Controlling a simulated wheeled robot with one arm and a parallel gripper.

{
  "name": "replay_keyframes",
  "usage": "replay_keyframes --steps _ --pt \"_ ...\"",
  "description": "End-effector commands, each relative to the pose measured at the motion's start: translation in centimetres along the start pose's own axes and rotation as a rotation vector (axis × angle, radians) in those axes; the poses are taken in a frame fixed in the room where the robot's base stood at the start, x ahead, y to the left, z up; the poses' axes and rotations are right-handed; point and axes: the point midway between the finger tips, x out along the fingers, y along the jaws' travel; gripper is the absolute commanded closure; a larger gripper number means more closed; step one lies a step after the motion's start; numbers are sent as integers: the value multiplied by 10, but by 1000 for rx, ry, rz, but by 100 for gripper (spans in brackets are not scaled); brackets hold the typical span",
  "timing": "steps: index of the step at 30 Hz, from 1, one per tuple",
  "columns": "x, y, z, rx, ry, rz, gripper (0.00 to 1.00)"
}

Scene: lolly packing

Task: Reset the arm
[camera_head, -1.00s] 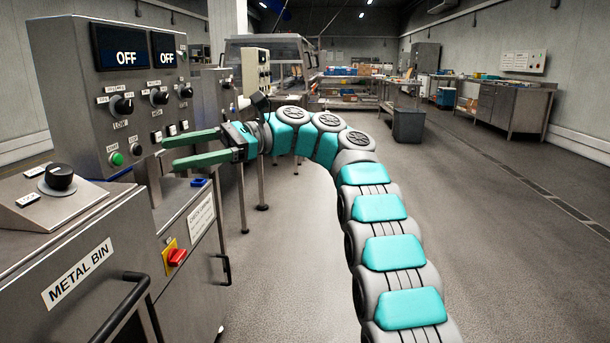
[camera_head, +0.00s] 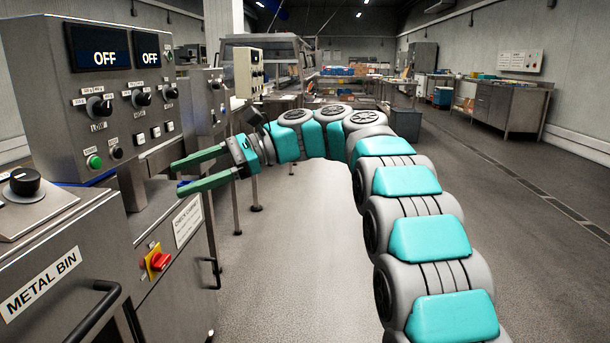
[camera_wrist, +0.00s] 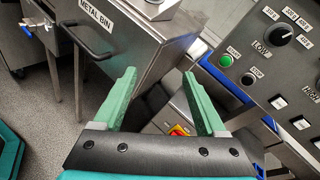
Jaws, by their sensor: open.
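My gripper (camera_head: 203,172) has two green fingers, spread apart and empty, in the head view. It is in front of the steel control panel (camera_head: 48,128), pointing left towards its lower right part. My teal and grey arm (camera_head: 412,181) curves from the lower right up and over to the left. In the wrist view my gripper (camera_wrist: 158,100) is also open, with nothing between the fingers.
The machine has two displays reading OFF (camera_head: 98,46), a green button (camera_head: 94,162) and a red and yellow switch (camera_head: 158,261). The metal bin (camera_head: 45,285) with a black handle stands at lower left. Floor (camera_head: 290,260) is clear beneath my arm; benches (camera_head: 508,106) stand far right.

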Motion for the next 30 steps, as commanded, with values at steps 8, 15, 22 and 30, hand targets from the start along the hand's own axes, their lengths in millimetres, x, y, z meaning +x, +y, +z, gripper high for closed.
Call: replay_keyframes --steps 8,15,22,30 --pt "-12 68 -47 -68 279 -3 26" --pt "-30 161 -88 -156 509 105 26" --pt "-52 273 -119 -259 686 297 26" --pt "-83 416 -142 -412 814 615 26"
